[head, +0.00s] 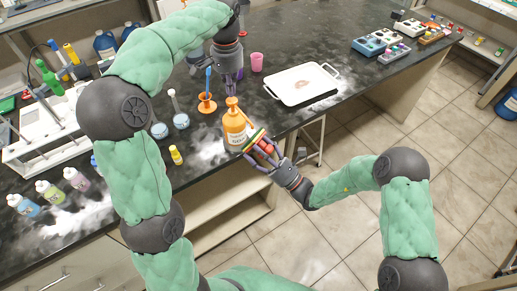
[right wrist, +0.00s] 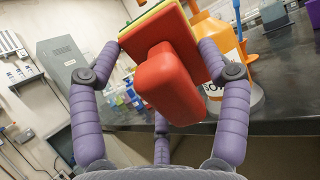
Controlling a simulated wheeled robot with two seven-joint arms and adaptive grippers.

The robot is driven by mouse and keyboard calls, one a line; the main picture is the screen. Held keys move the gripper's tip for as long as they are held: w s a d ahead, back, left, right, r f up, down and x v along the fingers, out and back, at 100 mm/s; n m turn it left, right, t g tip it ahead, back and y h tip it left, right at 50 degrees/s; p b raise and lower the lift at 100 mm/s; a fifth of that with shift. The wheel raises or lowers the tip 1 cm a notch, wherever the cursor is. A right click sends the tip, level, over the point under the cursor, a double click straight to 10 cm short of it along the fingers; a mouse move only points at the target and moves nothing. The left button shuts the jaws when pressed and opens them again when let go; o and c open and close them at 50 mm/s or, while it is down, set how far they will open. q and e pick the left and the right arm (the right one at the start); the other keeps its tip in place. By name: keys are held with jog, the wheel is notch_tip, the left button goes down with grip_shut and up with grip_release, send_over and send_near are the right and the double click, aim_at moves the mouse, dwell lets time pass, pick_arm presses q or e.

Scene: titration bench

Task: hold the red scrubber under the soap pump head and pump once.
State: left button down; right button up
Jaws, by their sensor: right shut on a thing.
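The orange soap bottle (head: 236,131) stands upright near the front edge of the black bench, its orange pump head (head: 232,102) on top. My left gripper (head: 231,86) points down just above the pump head; its fingers look bunched, but their opening is unclear. My right gripper (head: 262,154) is shut on the red scrubber (head: 266,147), holding it beside the bottle, to its lower right. In the right wrist view the scrubber (right wrist: 172,85) shows a red grip between purple fingers and a yellow and green layer above. The bottle (right wrist: 215,50) shows behind it, at right.
A white tray (head: 302,84) lies right of the bottle. An orange stand (head: 207,104), flasks (head: 181,120) and a small yellow bottle (head: 176,155) are to the left. A pink cup (head: 257,62) stands behind. Open floor lies in front of the bench.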

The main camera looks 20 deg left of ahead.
aim_at(232, 99)
pick_arm(q)
jog(key=shift+f, duration=0.2)
dwell(0.3)
jog(key=shift+f, duration=0.65)
jog(key=shift+f, duration=1.05)
jog(key=shift+r, duration=1.8)
notch_tip(232, 99, up, 7)
dwell(0.8)
